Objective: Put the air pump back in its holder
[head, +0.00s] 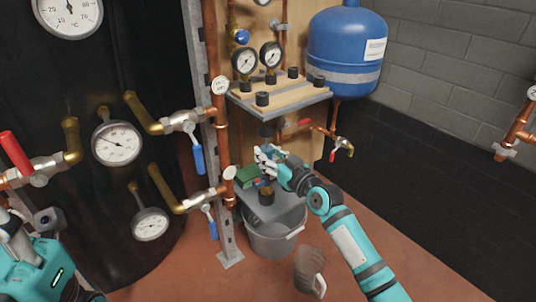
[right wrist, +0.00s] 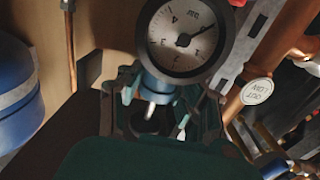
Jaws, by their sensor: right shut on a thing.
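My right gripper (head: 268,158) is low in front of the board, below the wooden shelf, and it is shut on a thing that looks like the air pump. The fingers hide most of it in the head view. In the right wrist view a blue collar with a silver stem (right wrist: 154,88) shows between the dark fingers of the right gripper (right wrist: 165,112), with a round dial gauge just above it. I cannot tell which part is gripped. My left gripper (head: 22,238) is at the lower left edge, partly cut off; its fingers are unclear.
The wooden shelf (head: 280,94) with black rings is above my right gripper. A green object (head: 249,177) is close on its left. A grey bucket (head: 270,241) stands on the floor below. Copper pipes (head: 219,115) with valves stand left, and a blue vessel (head: 345,45) is upper right.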

